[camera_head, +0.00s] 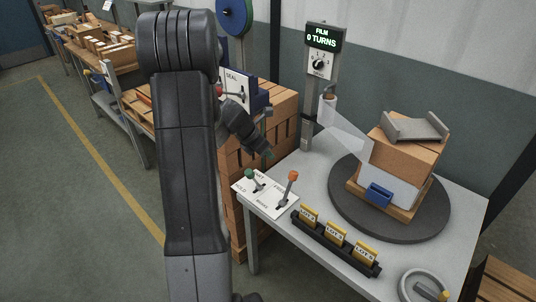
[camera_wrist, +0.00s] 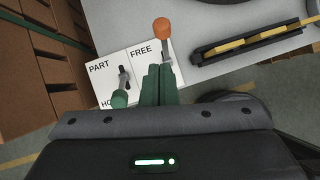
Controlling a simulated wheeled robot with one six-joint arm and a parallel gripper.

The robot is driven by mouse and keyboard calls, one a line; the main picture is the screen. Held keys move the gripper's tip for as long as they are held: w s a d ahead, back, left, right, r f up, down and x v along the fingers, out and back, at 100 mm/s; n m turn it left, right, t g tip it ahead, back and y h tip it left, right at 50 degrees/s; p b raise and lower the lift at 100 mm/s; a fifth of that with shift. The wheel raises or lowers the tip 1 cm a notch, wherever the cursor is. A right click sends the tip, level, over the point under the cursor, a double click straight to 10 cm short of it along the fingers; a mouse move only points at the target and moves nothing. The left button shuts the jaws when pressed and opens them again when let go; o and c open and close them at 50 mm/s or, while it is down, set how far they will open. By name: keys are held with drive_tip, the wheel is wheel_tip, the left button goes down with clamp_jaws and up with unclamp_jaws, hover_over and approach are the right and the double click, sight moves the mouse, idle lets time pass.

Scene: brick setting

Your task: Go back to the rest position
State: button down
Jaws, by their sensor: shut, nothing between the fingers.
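My gripper (camera_head: 267,151) hangs above and behind the white lever plate in the head view, at the end of my dark arm. In the wrist view its green fingers (camera_wrist: 158,75) are together with nothing between them. A lever with an orange knob (camera_head: 293,176) stands on the plate. Its knob (camera_wrist: 162,28) shows just beyond the fingertips in the wrist view; I cannot tell how close they are. A lever with a green knob (camera_head: 249,174) stands left of it, and this knob (camera_wrist: 119,98) lies left of the fingers in the wrist view.
A grey table (camera_head: 316,207) holds a dark turntable (camera_head: 433,222) with a wrapped box (camera_head: 403,150) and a rack of yellow lot tags (camera_head: 337,235). A post sign (camera_head: 322,38) reads "FILM 0 TURNS". Stacked cartons (camera_head: 237,165) stand behind my arm. The floor at left is clear.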

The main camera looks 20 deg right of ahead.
drive_tip(key=shift+f, duration=0.1)
drive_tip(key=s+d+f+b, duration=0.1)
drive_tip(key=f+b, duration=0.2)
drive_tip(key=f, duration=0.2)
drive_tip(key=d+f+b, duration=0.2)
drive_tip(key=f, duration=0.3)
drive_tip(key=shift+s+d+f+b, duration=0.25)
drive_tip(key=shift+s+f+b, duration=0.1)
drive_tip(key=shift+f+b, duration=0.05)
drive_tip(key=shift+r, duration=0.1)
idle(0.3)
